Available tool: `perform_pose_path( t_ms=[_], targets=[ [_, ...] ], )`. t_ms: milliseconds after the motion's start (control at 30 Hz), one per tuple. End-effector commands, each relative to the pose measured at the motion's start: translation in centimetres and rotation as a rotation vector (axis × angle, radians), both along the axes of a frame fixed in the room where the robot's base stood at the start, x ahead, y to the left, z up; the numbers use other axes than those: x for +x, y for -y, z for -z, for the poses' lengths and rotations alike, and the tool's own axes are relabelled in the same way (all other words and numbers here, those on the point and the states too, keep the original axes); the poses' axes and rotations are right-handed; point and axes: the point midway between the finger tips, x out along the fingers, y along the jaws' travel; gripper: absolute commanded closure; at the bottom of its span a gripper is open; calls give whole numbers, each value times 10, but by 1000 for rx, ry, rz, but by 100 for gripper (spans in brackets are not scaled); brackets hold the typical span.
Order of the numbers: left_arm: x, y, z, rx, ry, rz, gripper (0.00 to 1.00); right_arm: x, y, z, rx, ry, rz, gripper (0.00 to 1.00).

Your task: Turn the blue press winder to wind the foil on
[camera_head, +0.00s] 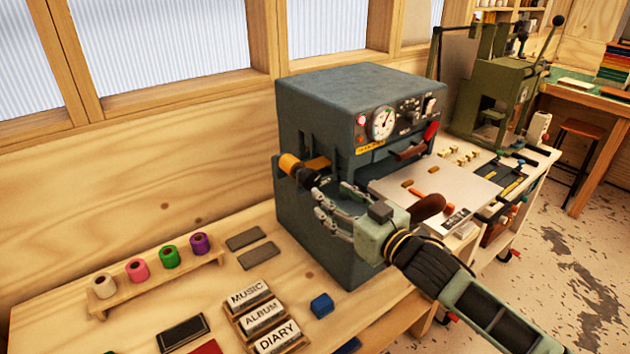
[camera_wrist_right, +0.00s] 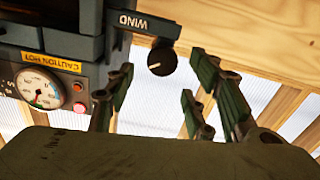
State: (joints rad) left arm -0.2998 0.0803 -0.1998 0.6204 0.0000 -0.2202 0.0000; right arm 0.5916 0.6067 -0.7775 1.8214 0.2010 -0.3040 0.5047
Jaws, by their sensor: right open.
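The blue-grey press (camera_head: 365,85) stands on the wooden bench in the head view, with a gauge and red button on its front. Its winder, a dark round knob (camera_wrist_right: 162,62), is on an arm marked WIND in the right wrist view. In the head view an orange-gold foil roll (camera_head: 289,163) sits at the press's left front, with the dark knob (camera_head: 308,178) beside it. My right gripper (camera_head: 335,203) is open, its fingers pointing at the knob from the front. In the wrist view the knob appears between the spread fingers (camera_wrist_right: 160,82); I cannot tell any contact. My left gripper is not in view.
Several foil spools stand on a wooden rack (camera_head: 160,278) at the left. Title blocks (camera_head: 262,315) and a small blue block (camera_head: 321,305) lie on the bench before the press. A red-handled lever (camera_head: 415,145) and a pale plate (camera_head: 400,187) are right of the winder. A green press (camera_head: 500,90) stands behind.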

Motion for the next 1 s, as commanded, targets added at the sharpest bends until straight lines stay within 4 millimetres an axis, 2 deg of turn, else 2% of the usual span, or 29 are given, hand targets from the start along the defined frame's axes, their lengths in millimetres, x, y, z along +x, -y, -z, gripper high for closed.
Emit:
perform_pose_path(
  t_ms=[167,600,1000],
  targets=[
    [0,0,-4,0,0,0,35,11,-6,-6,5,12,-8,51],
    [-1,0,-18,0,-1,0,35,57,-40,-6,3,11,-7,51],
    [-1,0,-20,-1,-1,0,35,65,-46,-5,3,12,-7,51]
  ],
)
